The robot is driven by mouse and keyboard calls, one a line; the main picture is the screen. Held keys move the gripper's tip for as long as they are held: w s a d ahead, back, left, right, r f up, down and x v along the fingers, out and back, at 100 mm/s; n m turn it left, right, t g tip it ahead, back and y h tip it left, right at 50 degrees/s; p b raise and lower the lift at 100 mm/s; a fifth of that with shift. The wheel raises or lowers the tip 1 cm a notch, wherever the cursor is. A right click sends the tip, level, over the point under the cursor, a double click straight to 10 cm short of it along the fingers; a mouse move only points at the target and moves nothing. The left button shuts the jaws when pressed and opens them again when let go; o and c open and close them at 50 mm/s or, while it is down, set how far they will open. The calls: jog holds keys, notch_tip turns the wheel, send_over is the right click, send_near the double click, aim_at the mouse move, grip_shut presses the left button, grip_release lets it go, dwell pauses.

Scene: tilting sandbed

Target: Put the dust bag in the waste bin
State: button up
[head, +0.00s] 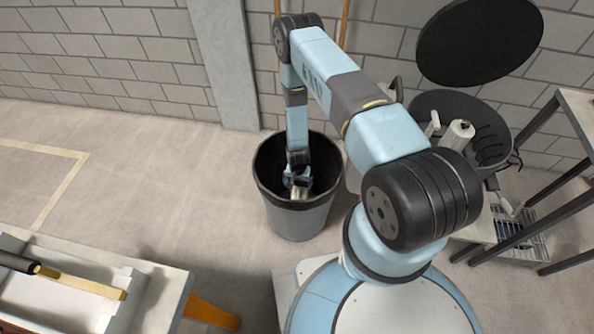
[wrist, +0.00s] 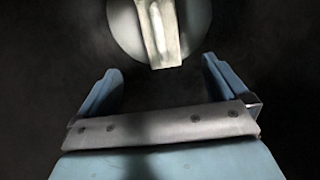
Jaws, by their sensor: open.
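The waste bin (head: 298,218) is a round grey bin with a black rim, standing on the floor at the middle of the head view. My gripper (head: 298,180) reaches down inside its mouth. In the wrist view my gripper (wrist: 163,85) is open, its two blue fingers apart with nothing between them. A pale beige, elongated thing (wrist: 161,35), apparently the dust bag, lies beyond the fingertips against a round grey surface, likely the bin's floor. It is cut off by the top of the picture. A pale patch beside my gripper in the head view is too small to identify.
The bin's dark walls surround my gripper. A black container (head: 430,106) with white bottles stands at the right, below a black disc (head: 480,40). A dark-framed rack (head: 560,190) is at far right. A pale tray (head: 60,300) is at lower left. Floor left of the bin is clear.

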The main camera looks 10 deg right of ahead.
jog(key=w+r+n+t, duration=0.1)
jog(key=w+r, duration=0.5)
jog(key=r, duration=0.6)
jog(key=w+r, duration=0.6)
jog(key=r, duration=0.6)
jog(key=d+r+n+t, duration=0.1)
jog(key=d+r+t, duration=0.15)
jog(key=r, duration=2.75)
jog(key=s+d+r+n, duration=0.1)
jog(key=s+d+r, duration=0.2)
jog(key=s+r, duration=0.55)
jog(key=s+d+r, duration=0.2)
jog(key=s+r, duration=0.3)
jog(key=r, duration=0.7)
jog(key=s+r+t, duration=0.1)
jog(key=s+r, duration=0.3)
jog(key=s, duration=0.6)
jog(key=s+d+r+n+t, duration=0.1)
jog(key=s+r, duration=0.4)
jog(key=s, duration=0.6)
jog(key=shift+s, duration=0.2)
